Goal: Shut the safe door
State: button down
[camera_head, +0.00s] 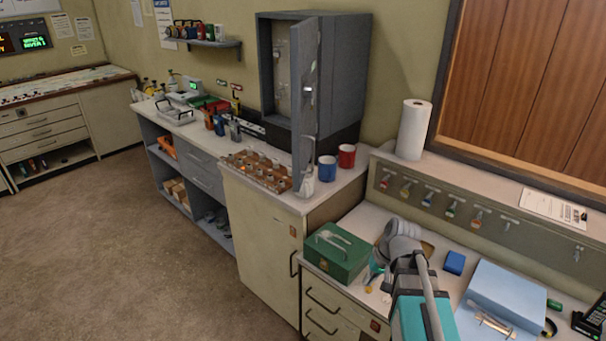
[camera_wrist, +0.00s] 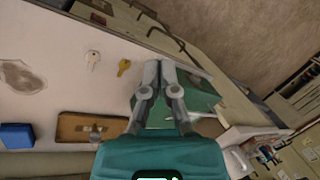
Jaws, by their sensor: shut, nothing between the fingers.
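The grey safe (camera_head: 345,75) stands on the counter at upper middle in the head view. Its door (camera_head: 305,95) is swung open toward the front, seen nearly edge-on, with a handle and lock fittings on it. Part of the safe's inside shows to the left of the door. My gripper (camera_wrist: 160,66) is shut and empty in the wrist view, above the front desk beside the green box. It is well apart from the safe door, which I cannot make out in the wrist view.
A green cash box (camera_head: 338,252) sits on the desk left of my arm. A compartment tray (camera_head: 258,172) lies below the safe door, with a blue mug (camera_head: 327,168) and a red mug (camera_head: 347,156) to its right. A paper roll (camera_head: 412,130) stands further right. Floor (camera_head: 120,240) is clear at left.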

aim_at(299, 174)
jog(key=w+a+r+t+y+p, duration=0.1)
jog(key=w+a+r+y, duration=0.1)
jog(key=w+r+y, duration=0.5)
jog(key=w+a+r+m+y+p, duration=0.1)
jog(key=w+a+r+y, duration=0.1)
jog(key=w+r+y, duration=0.5)
jog(key=w+r, duration=0.5)
jog(key=r, duration=0.1)
jog(key=shift+w+a+t, duration=0.3)
jog(key=shift+w+t, duration=0.05)
jog(key=shift+t, duration=0.05)
jog(key=shift+a+r, duration=0.1)
jog(key=shift+a, duration=0.1)
jog(key=a, duration=0.4)
jog(key=w+a, duration=0.1)
jog(key=a, duration=0.8)
jog(key=shift+w+a, duration=0.2)
jog(key=shift+a, duration=0.1)
